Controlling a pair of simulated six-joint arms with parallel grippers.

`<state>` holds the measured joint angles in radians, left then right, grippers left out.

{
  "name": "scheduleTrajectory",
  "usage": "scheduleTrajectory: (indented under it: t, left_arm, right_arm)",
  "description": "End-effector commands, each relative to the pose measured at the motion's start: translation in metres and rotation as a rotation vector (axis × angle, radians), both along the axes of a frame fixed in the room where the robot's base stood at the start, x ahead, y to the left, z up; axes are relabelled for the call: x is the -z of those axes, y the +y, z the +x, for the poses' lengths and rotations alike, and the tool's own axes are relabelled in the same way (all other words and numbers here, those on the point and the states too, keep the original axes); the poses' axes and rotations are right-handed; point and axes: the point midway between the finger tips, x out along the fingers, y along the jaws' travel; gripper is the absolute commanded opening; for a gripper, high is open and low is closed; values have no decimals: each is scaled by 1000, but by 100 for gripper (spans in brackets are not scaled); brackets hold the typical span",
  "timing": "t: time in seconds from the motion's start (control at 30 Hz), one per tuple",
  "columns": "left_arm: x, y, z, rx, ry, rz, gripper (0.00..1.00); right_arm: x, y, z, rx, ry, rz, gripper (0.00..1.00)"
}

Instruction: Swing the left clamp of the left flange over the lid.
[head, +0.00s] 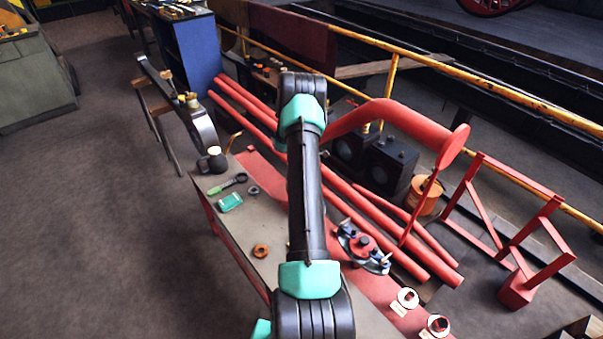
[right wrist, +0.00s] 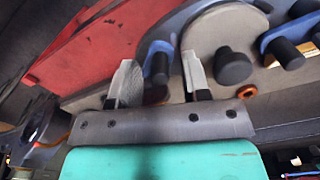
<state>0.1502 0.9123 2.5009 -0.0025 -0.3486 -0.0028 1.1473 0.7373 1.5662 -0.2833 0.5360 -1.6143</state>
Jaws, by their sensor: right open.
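In the right wrist view my right gripper (right wrist: 160,80) is open. Its two pale fingertips stand either side of a blue clamp (right wrist: 161,48) with a dark knob, apparently not closed on it. To its right is the rounded grey lid (right wrist: 213,35) with a dark knob, and farther right a second blue clamp (right wrist: 288,32) with dark knobs. In the head view a flange assembly (head: 363,244) with blue clamp parts lies on the red bench strip, partly beside my dark arm. Which clamp is the left one is not clear. My left gripper is out of view.
On the bench are an orange ring (head: 260,251), a green box (head: 230,202) and a green-handled tool (head: 228,185). Two tagged round parts (head: 408,298) lie near the front. Long red pipes (head: 375,212) run beside the bench. My arm hides the bench's middle.

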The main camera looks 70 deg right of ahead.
Motion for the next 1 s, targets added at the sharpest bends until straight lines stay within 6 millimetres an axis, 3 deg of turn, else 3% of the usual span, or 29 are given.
scheduleTrajectory:
  t: [0.17,0.6,1.0]
  left_arm:
    - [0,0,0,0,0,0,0]
    - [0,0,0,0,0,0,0]
    - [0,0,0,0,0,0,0]
  right_arm:
    - [0,0,0,0,0,0,41]
    - [0,0,0,1,0,0,0]
    - [0,5,-1,109,-1,2,0]
